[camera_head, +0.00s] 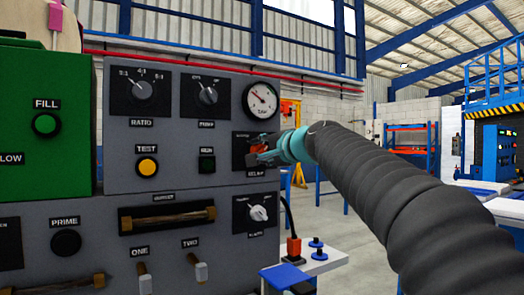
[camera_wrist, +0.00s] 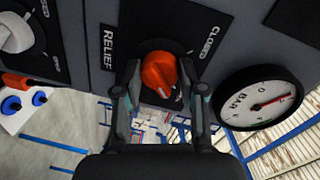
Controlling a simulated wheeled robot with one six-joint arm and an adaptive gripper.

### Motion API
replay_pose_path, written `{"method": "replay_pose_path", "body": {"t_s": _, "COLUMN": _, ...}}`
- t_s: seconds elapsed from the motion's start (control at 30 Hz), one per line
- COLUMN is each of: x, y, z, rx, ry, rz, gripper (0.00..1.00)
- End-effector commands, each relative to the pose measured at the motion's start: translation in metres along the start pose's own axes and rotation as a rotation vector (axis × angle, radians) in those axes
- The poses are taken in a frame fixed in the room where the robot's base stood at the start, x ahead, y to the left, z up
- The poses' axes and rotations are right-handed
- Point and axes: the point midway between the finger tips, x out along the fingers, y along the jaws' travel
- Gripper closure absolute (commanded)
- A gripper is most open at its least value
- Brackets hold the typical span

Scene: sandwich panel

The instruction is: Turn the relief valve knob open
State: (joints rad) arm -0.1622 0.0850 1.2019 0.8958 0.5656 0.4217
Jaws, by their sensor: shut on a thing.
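The relief valve knob (camera_wrist: 158,70) is orange, on a dark plate marked RELIEF and CLOSED in the wrist view. A white mark shows on its edge nearest the camera. My gripper (camera_wrist: 161,78) has one finger on each side of the knob and is shut on it. In the head view, my gripper (camera_head: 262,157) reaches the relief plate from the right. There it hides much of the knob (camera_head: 257,148) and part of the plate. The word at the other end of the knob's travel is not readable.
A pressure gauge (camera_head: 261,100) sits just above the relief plate. A small table (camera_head: 325,262) stands at the lower right. Open floor lies right of the panel.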

Motion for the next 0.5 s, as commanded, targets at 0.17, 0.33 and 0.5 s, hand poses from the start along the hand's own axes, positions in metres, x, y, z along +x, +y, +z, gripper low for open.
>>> {"method": "replay_pose_path", "body": {"t_s": 0.17, "x": -0.0004, "y": -0.0012, "z": -0.0007, "rx": 0.001, "ry": 0.002, "rz": -0.002, "gripper": 0.95}}
{"method": "replay_pose_path", "body": {"t_s": 0.33, "x": -0.0004, "y": -0.0011, "z": -0.0007, "rx": 0.000, "ry": 0.002, "rz": -0.002, "gripper": 0.40}}
{"method": "replay_pose_path", "body": {"t_s": 0.5, "x": -0.0002, "y": -0.0007, "z": -0.0004, "rx": 0.000, "ry": 0.001, "rz": -0.001, "gripper": 0.34}}
